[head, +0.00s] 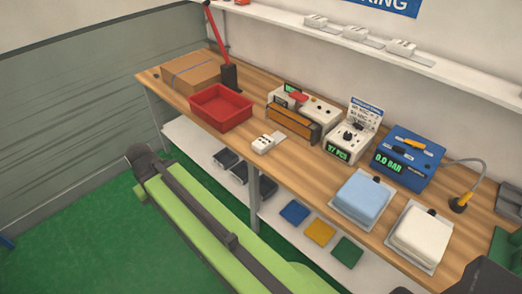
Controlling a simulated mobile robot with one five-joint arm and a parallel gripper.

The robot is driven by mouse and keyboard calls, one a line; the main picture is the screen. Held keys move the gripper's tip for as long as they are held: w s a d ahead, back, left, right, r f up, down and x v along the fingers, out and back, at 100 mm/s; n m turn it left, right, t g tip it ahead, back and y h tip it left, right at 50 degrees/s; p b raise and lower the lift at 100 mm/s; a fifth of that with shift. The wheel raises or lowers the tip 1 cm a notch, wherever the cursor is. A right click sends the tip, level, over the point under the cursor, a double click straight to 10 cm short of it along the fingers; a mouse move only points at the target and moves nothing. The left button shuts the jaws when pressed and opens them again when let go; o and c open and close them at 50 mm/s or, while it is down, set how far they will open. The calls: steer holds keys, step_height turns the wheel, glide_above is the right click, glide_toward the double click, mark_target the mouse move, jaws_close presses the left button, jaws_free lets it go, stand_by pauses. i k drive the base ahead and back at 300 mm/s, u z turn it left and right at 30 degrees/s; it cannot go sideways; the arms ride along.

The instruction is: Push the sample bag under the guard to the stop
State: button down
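The orange guard (291,124) sits across the front of a white benchtop machine (318,112) on the wooden bench. A small whitish packet with a pale flat end (264,144), which looks like the sample bag, lies on the bench just in front of the guard, apart from it. Two larger clear bags lie further right, one with a light blue pad (364,190) and one with a white pad (420,234). The stop is not visible; the guard hides the space behind it.
A red tray (220,108) and a cardboard box (191,74) stand left on the bench (300,170). A white tester (350,134) and a blue pressure unit (408,158) stand right of the guard. A shelf (370,52) runs above.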

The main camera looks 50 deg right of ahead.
mark_target(264, 142)
steer(key=u, duration=0.1)
steer(key=i, duration=0.95)
steer(key=z, duration=0.05)
